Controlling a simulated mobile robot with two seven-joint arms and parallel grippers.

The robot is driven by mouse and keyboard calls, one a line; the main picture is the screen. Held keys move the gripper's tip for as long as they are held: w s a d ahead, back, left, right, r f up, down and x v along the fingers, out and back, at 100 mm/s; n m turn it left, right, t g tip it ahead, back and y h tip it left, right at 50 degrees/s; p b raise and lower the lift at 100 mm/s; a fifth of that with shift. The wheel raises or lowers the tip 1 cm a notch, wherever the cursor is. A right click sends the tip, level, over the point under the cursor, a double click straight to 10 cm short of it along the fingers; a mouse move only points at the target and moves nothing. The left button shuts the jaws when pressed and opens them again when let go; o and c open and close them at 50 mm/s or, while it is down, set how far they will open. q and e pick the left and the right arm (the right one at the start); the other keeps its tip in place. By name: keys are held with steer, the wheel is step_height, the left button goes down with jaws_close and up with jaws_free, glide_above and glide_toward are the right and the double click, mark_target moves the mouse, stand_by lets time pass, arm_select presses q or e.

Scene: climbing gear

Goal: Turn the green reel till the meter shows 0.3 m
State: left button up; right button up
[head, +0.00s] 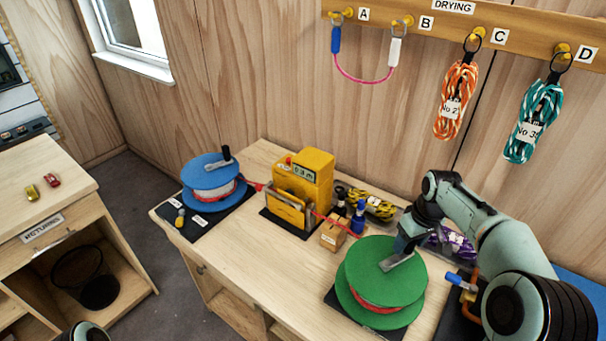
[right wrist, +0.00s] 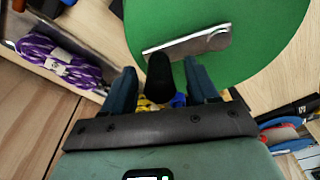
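The green reel (head: 385,275) stands on a dark base at the front right of the bench, with red cord wound on it. Its silver crank (head: 397,261) lies across the top and also shows in the right wrist view (right wrist: 190,43). The yellow meter (head: 312,180) stands left of it; its small display (head: 303,171) appears to read 0.3 m. My right gripper (head: 405,243) is over the reel. In the right wrist view its fingers (right wrist: 160,80) are apart on either side of the crank's black knob (right wrist: 158,75), with gaps showing. My left gripper is out of view.
A blue reel (head: 210,183) stands left of the meter, with red cord running through the meter to the green reel. Ropes hang from the drying rack (head: 460,30).

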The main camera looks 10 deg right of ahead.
steer(key=shift+r, duration=0.1)
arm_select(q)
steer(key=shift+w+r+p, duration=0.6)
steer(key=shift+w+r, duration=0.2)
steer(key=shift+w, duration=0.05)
arm_select(e)
step_height(320, 180, up, 13)
steer(key=s, duration=0.1)
steer(key=shift+s, duration=0.4)
